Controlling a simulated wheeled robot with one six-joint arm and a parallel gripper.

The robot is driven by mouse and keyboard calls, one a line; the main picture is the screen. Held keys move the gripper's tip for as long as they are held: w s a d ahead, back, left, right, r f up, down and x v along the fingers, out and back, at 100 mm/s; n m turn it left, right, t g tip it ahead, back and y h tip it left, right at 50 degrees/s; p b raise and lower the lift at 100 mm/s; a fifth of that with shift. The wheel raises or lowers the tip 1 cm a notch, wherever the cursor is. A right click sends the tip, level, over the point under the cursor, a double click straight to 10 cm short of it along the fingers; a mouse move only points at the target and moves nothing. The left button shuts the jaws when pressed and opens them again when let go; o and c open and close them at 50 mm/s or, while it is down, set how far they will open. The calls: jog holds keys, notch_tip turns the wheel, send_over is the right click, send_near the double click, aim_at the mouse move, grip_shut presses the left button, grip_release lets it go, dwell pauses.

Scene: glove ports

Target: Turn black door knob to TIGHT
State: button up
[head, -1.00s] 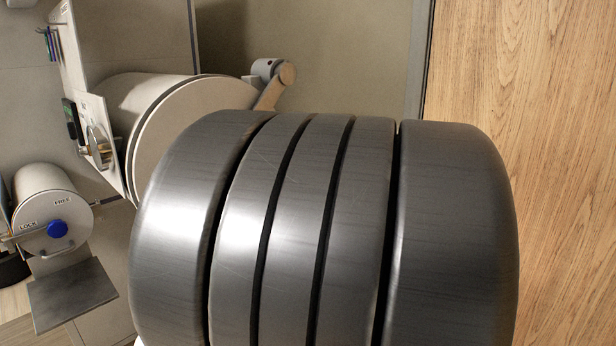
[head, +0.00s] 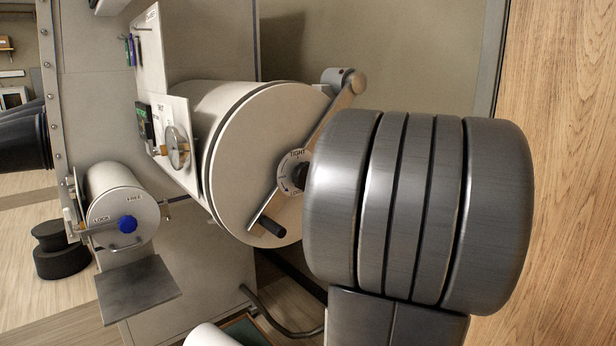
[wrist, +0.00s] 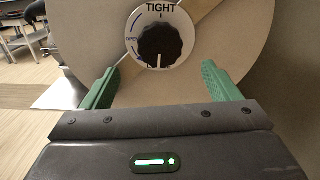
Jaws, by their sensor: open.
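The black door knob (wrist: 160,44) sits in the middle of a white dial (wrist: 134,22) on the round door, with TIGHT at the top and OPEN at the left. Its white pointer line points down, away from TIGHT; the lettering at the bottom is partly hidden. My gripper (wrist: 160,72) is open and empty, its green fingers to either side of and below the knob, apart from it. In the head view the dial (head: 289,181) shows at the door's centre, the knob (head: 309,171) is mostly hidden by my arm, and my gripper is hidden.
A metal bar with a black handle (head: 271,227) crosses the large round door (head: 243,135). A smaller port with a blue knob (head: 127,223) is at left, above a grey shelf (head: 138,290). A wood panel (head: 560,170) stands at right.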

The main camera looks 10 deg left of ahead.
jog(key=p+x, duration=0.1)
jog(key=x, duration=0.8)
jog(key=shift+w+a+p, duration=0.2)
jog(key=shift+p, duration=0.1)
jog(key=c, duration=1)
